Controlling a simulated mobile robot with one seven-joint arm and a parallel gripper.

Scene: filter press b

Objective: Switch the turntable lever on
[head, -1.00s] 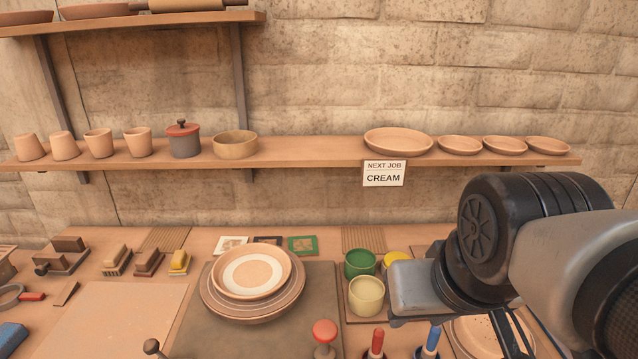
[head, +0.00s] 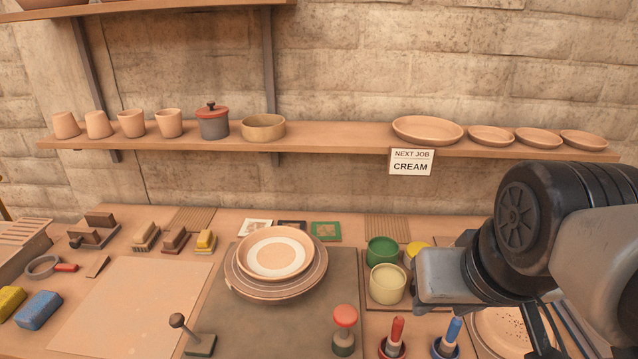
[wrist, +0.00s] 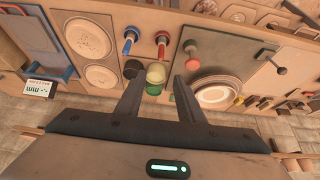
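The turntable (head: 240,287) carries a stacked pale plate (head: 275,252) on a dark board. A small lever (head: 177,320), with a brown knob on a tilted stem above a green base, stands at the board's front left. It also shows at the upper right of the wrist view (wrist: 270,54). My gripper (wrist: 158,82) is open and empty; its fingers show in the wrist view, with cups beyond the gap. The lever is well off to one side of them. In the head view my arm is at the right and the fingertips are not clearly visible.
A red-knobbed post (head: 344,317) and red (head: 396,334) and blue (head: 451,334) handled tools stand along the front. Green (head: 382,250) and cream (head: 388,284) cups sit right of the turntable. A pale slab (head: 135,300) lies left. A shelf (head: 330,138) of pottery runs behind.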

